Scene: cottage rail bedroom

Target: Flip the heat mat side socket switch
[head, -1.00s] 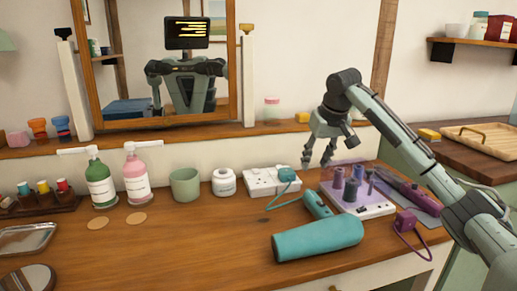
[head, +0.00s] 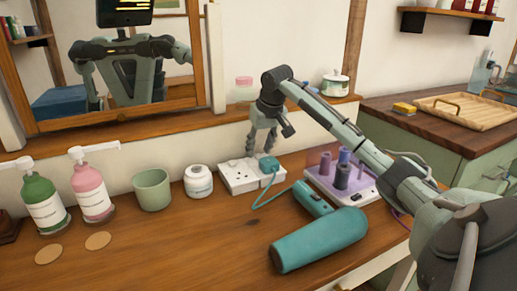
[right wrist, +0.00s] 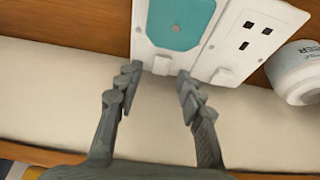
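A white double socket block (head: 238,178) lies on the wooden counter near the wall. A teal plug (head: 268,163) sits in its right half, and its left half is empty. My right gripper (head: 260,146) is open and empty, fingers pointing down, just behind the block. In the right wrist view the fingertips (right wrist: 158,82) are apart near the block's wall-side edge. The switch beside the teal plug (right wrist: 162,65) shows between and beyond them. The switch beside the empty outlet (right wrist: 225,77) is to the right. No heat mat is clearly visible. My left gripper is out of view.
The teal cord runs toward a teal hair dryer (head: 320,240) on the counter. A lavender-and-white roller stand (head: 342,182) stands right, partly behind my arm. A white jar (head: 198,182) and green cup (head: 152,189) stand left. A wooden ledge (head: 130,134) runs behind.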

